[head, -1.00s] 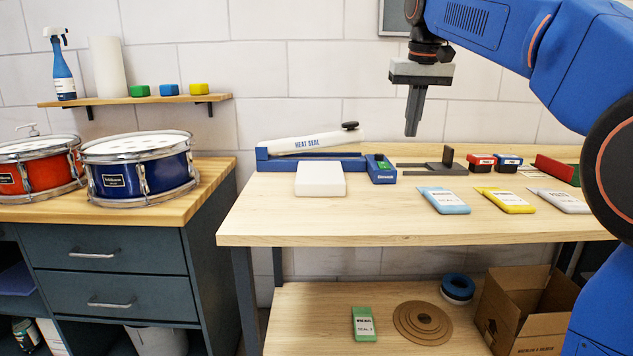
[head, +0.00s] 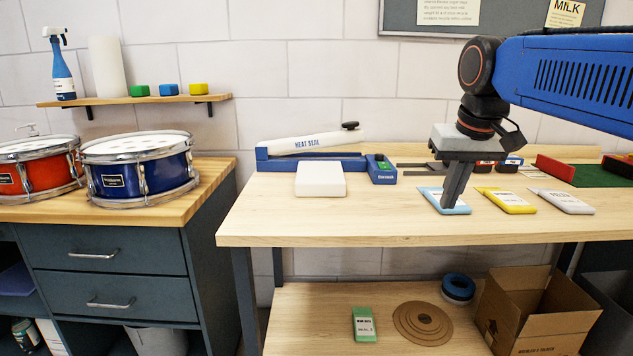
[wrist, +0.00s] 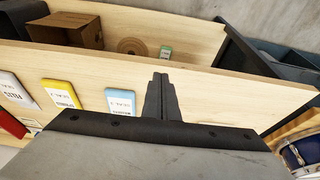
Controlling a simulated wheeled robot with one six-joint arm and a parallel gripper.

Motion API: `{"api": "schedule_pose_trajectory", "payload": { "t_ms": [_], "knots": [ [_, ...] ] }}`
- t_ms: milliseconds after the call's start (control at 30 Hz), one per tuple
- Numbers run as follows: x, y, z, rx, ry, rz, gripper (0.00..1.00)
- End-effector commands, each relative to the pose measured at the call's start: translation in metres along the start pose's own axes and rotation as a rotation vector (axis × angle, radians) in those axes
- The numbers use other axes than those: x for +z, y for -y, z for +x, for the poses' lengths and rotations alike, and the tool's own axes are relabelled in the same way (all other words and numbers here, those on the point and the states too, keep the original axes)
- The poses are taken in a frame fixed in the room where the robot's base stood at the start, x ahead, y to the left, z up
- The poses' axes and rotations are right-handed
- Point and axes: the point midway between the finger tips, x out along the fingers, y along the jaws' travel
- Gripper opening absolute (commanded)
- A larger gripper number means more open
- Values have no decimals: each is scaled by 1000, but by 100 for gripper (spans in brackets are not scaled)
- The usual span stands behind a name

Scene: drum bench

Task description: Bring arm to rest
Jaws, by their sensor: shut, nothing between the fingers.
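My gripper (head: 449,207) is shut with nothing between its fingers. In the head view it points down in front of the light blue packet (head: 432,197) on the bench (head: 330,222) and hides part of it. I cannot tell whether the fingertips touch anything. My arm stretches in from the right in the head view.
A yellow packet (head: 505,200) and a white packet (head: 562,201) lie right of the gripper. A green packet (head: 364,324) and a cardboard box (head: 540,315) are on the lower shelf. Drums (head: 140,168) stand far left.

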Motion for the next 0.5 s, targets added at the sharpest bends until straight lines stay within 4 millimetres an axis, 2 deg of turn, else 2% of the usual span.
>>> {"api": "schedule_pose_trajectory", "payload": {
  "t_ms": [33,267,500],
  "knots": [
    [21,-3,8,0,-6,1,0],
    [106,-14,54,1,-39,0,0],
    [196,-22,113,4,-72,0,0]
  ]
}}
